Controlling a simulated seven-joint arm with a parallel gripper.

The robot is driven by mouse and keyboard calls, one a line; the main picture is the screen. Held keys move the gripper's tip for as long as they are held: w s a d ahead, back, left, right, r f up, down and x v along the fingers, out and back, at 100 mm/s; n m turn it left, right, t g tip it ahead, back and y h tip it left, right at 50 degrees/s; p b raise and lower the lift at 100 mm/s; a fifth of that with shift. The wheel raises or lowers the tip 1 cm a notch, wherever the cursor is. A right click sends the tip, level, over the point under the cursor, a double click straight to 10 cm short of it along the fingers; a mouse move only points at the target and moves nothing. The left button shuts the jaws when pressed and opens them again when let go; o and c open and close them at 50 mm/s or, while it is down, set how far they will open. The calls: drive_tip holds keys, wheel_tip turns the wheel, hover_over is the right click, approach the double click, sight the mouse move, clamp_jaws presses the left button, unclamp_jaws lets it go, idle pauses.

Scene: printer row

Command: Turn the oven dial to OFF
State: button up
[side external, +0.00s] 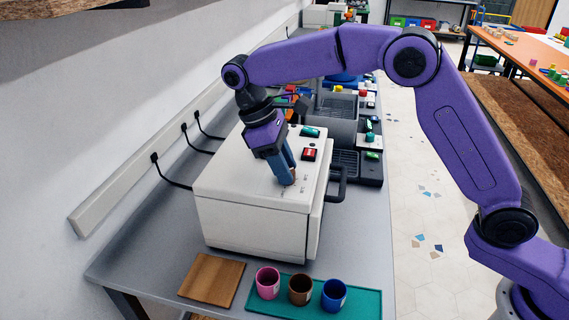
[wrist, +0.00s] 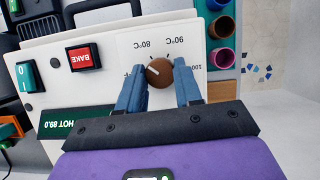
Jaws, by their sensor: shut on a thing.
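The white oven (side external: 250,225) stands on the grey bench, its controls on its top face. In the wrist view the brown round oven dial (wrist: 159,73) sits on a white plate marked 80°C, 90°C and 100, upside down. A pale pointer line on the dial aims toward the upper left. Some of the scale at the left is hidden behind a finger. My gripper (wrist: 160,86) is shut on the dial, with one blue finger on each side. In the side view my gripper (side external: 289,181) points down onto the oven top and mostly hides the dial.
Beside the dial are a red BAKE button (wrist: 84,58), a teal 0/1 switch (wrist: 28,76) and a green display (wrist: 75,124) reading HOT 89.0. A wooden board (side external: 212,279) and three cups on a teal mat (side external: 358,302) lie in front. Other machines stand behind.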

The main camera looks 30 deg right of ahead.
drive_tip(key=n+t, duration=0.1)
drive_tip(key=n, duration=0.3)
drive_tip(key=shift+s+a+n+t+h, duration=0.1)
drive_tip(key=shift+n+t+h, duration=0.2)
drive_tip(key=shift+t+h, duration=0.1)
drive_tip(key=shift+s+n+t, duration=0.1)
drive_tip(key=shift+n+t, duration=0.6)
drive_tip(key=shift+n, duration=1.1)
drive_tip(key=o, duration=1)
drive_tip(key=v, duration=1.2)
drive_tip(key=shift+a, duration=0.15)
drive_tip(key=shift+s, duration=0.1)
